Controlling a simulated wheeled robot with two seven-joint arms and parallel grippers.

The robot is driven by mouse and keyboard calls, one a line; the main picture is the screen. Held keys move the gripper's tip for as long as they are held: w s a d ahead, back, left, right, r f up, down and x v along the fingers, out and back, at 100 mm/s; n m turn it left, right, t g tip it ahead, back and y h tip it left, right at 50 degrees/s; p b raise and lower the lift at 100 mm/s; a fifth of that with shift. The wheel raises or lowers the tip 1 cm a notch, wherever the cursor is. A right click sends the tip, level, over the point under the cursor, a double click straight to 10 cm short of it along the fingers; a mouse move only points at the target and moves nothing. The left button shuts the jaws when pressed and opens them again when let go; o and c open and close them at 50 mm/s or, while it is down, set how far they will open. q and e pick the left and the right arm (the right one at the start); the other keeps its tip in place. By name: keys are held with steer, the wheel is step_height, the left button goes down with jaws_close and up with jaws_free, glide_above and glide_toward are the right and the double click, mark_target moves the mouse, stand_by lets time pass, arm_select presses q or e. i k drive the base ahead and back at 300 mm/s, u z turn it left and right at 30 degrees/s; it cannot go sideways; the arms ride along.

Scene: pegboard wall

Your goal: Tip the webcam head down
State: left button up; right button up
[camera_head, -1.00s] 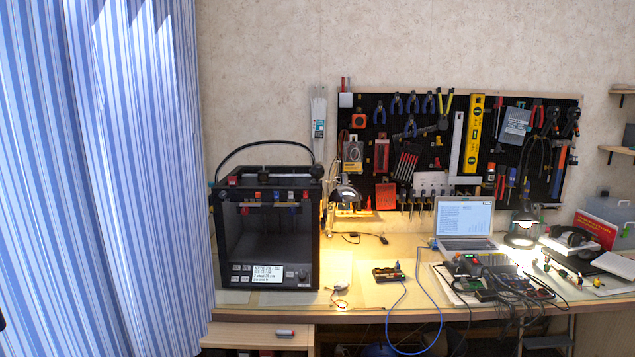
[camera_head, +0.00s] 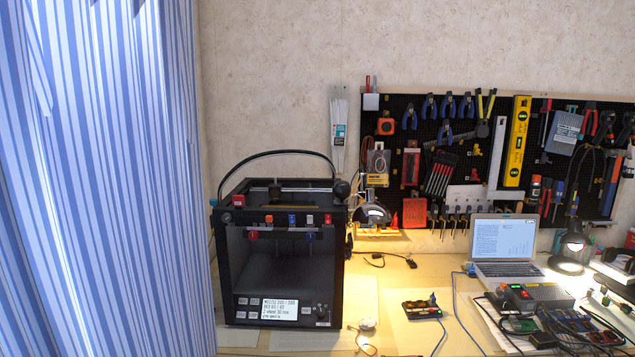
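I cannot pick out a webcam for certain. A small pale object with a cable (camera_head: 366,325) lies on the desk just right of the black 3D printer (camera_head: 232,275). A round dark piece (camera_head: 342,189) shows at the printer's top right corner. Both are too small to identify. Neither of my grippers is in view.
Blue striped curtains (camera_head: 100,180) fill the left side. A pegboard with tools (camera_head: 480,185) hangs behind the wooden desk (camera_head: 435,268). A laptop (camera_head: 503,240), a lit lamp (camera_head: 573,248) and cabled electronics (camera_head: 535,297) crowd the right side. The desk middle is fairly clear.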

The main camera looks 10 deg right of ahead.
mark_target(343, 189)
steer(key=z, duration=0.6)
steer(key=i, duration=1)
steer(key=z, duration=0.9)
